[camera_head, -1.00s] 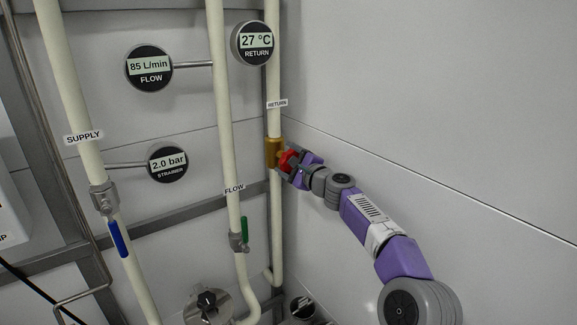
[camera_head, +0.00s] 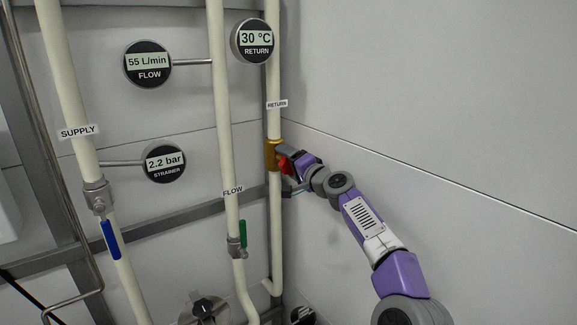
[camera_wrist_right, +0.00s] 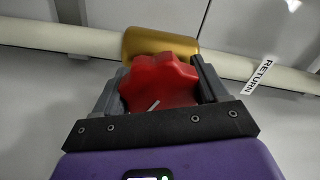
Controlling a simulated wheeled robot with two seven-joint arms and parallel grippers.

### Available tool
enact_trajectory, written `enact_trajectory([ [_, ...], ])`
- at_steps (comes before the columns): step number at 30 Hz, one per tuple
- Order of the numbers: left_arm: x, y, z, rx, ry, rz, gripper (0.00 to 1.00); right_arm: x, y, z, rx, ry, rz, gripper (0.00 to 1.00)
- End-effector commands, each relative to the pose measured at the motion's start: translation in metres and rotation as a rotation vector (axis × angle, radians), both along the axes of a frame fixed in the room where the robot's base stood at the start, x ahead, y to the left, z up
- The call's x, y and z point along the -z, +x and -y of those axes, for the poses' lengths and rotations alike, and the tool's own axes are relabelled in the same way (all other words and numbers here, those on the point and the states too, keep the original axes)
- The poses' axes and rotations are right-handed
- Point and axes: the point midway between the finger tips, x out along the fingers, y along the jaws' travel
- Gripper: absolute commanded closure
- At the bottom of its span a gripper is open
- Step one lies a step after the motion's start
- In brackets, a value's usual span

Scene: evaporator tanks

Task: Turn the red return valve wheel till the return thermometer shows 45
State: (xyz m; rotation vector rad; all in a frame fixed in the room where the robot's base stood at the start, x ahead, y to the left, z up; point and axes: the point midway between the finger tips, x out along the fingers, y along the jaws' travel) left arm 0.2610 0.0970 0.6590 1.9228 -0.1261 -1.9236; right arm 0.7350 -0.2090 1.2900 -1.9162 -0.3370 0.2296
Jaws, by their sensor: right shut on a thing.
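The red return valve wheel (camera_head: 286,165) sits on the brass valve body (camera_head: 271,154) of the return pipe. In the right wrist view the red wheel (camera_wrist_right: 160,82) fills the space between the two dark fingers, with the brass body (camera_wrist_right: 158,42) behind it. My right gripper (camera_head: 287,168) is shut on the wheel; in the head view it partly hides it. The return thermometer (camera_head: 255,41) at the top reads 30 °C. My left gripper is not in view.
The flow gauge (camera_head: 148,64) reads 55 L/min and the strainer gauge (camera_head: 164,163) 2.2 bar. A blue lever (camera_head: 110,239) is on the supply pipe, a green lever (camera_head: 243,234) on the flow pipe. A bare wall (camera_head: 440,110) stands right of my arm.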

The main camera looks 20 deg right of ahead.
Motion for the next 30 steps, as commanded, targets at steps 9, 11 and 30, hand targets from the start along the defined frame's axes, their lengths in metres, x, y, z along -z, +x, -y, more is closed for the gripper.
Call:
enact_trajectory([
  [9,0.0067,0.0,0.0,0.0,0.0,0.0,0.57,0.0004,0.0,-0.0016,-0.002,-0.152,0.056,0.57],
  [11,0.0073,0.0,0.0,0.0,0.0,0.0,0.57,0.0004,0.0,-0.0016,-0.002,-0.167,0.062,0.57],
  [30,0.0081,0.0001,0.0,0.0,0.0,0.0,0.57,0.0019,0.0003,-0.0017,-0.005,-0.201,0.07,0.21],
])
